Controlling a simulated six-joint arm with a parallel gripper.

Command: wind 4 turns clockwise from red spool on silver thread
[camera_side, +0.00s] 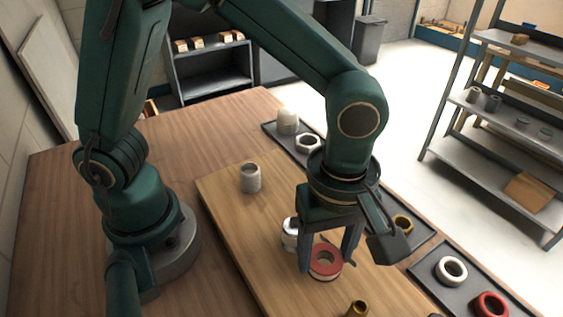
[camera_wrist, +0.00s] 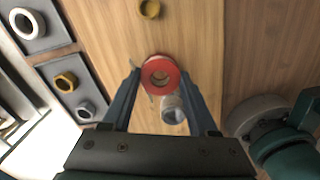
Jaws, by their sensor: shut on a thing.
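The red spool (camera_side: 328,272) is a red ring with a pale layer beneath it and an open middle. My gripper (camera_side: 328,258) points down and its two fingers are shut on the spool, one on each side. The wrist view shows the spool (camera_wrist: 154,64) between the fingertips (camera_wrist: 160,74). A silver threaded fitting (camera_side: 289,233) stands on the wooden board behind the left finger, which partly hides it. In the wrist view the silver fitting (camera_wrist: 174,110) is just below the spool, which overlaps its edge. I cannot tell whether they touch. No tape strand is clear.
A grey fitting (camera_side: 250,178) stands on the board (camera_side: 222,190) to the left. A brass fitting (camera_side: 357,309) is at the near edge. Dark trays on the right hold a brass nut (camera_side: 403,224), a white roll (camera_side: 451,270) and another red roll (camera_side: 491,305).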

